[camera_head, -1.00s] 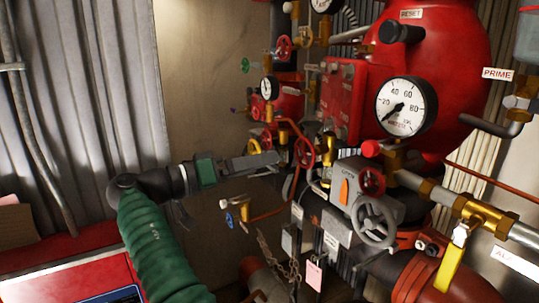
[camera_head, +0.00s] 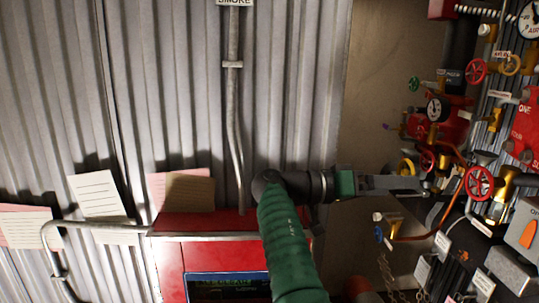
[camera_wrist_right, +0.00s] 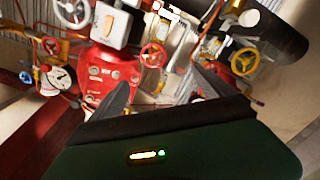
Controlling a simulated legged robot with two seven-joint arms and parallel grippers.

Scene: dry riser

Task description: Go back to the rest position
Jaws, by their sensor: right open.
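My right gripper (camera_head: 415,184) is at the end of my green-sleeved arm, in the middle right of the head view. It points right, in front of the valve cluster. The right wrist view shows its two dark fingers spread apart, with the gap between the tips (camera_wrist_right: 163,74) empty. Behind the gap are blurred valves and a red housing (camera_wrist_right: 105,78). A red handwheel (camera_head: 480,183) lies just right of the fingertips in the head view; I cannot tell the gap in depth. My left gripper is not in view.
Red and yellow handwheels, pipes and gauges crowd the right side. A small blue-handled brass valve (camera_head: 388,232) sits below the gripper. A red cabinet (camera_head: 205,258) with a screen and a grey rail (camera_head: 195,236) stand at lower middle. Corrugated wall (camera_head: 170,100) fills the left.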

